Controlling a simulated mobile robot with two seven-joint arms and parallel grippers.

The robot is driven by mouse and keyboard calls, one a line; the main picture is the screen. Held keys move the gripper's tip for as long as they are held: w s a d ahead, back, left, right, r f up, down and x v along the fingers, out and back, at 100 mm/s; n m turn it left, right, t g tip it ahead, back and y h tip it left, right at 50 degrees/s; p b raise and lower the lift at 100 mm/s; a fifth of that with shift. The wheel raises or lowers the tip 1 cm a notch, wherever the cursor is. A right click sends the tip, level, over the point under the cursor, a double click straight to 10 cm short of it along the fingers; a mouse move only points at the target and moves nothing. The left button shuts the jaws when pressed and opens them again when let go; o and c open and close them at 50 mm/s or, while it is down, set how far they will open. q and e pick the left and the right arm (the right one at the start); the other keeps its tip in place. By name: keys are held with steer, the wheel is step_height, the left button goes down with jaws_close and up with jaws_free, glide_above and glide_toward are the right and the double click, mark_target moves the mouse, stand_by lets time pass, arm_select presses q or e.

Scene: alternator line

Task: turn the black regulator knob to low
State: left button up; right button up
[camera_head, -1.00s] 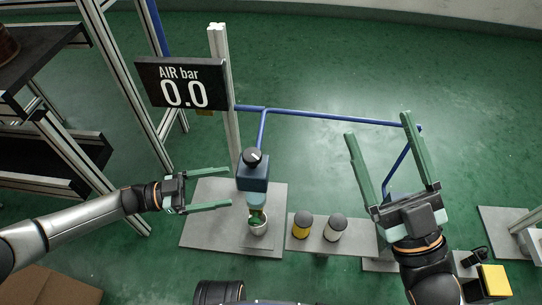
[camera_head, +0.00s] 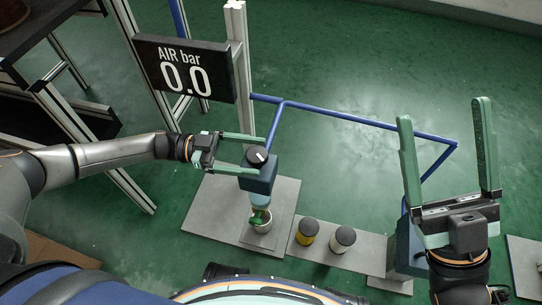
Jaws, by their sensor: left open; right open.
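The black regulator knob (camera_head: 257,157), with a white pointer mark, sits on top of a dark blue regulator body (camera_head: 259,179). A pale blue bowl (camera_head: 259,200) and a cup with something green (camera_head: 261,219) are below it. My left gripper (camera_head: 262,156) is open, its green fingers level and pointing right. One finger lies behind the knob and the other in front of it, close to the regulator's left side; I cannot tell whether they touch. My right gripper (camera_head: 443,112) is open and empty, fingers pointing up, at the right. The display (camera_head: 186,75) reads AIR bar 0.0.
Blue pipe (camera_head: 365,122) runs right from the regulator post (camera_head: 240,65). A yellow-banded canister (camera_head: 307,233) and a white-banded canister (camera_head: 342,239) stand on a grey plate (camera_head: 376,256). A metal frame with shelves stands at the left. The green floor behind is clear.

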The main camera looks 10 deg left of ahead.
mark_target(271, 166)
arm_select(q)
steer(key=shift+w+d+b, duration=0.15)
steer(key=shift+d, duration=1.05)
steer(key=shift+w+d+b, duration=0.1)
steer(key=shift+d+b, duration=0.05)
steer(key=shift+d, duration=1)
steer(key=c, duration=1.3)
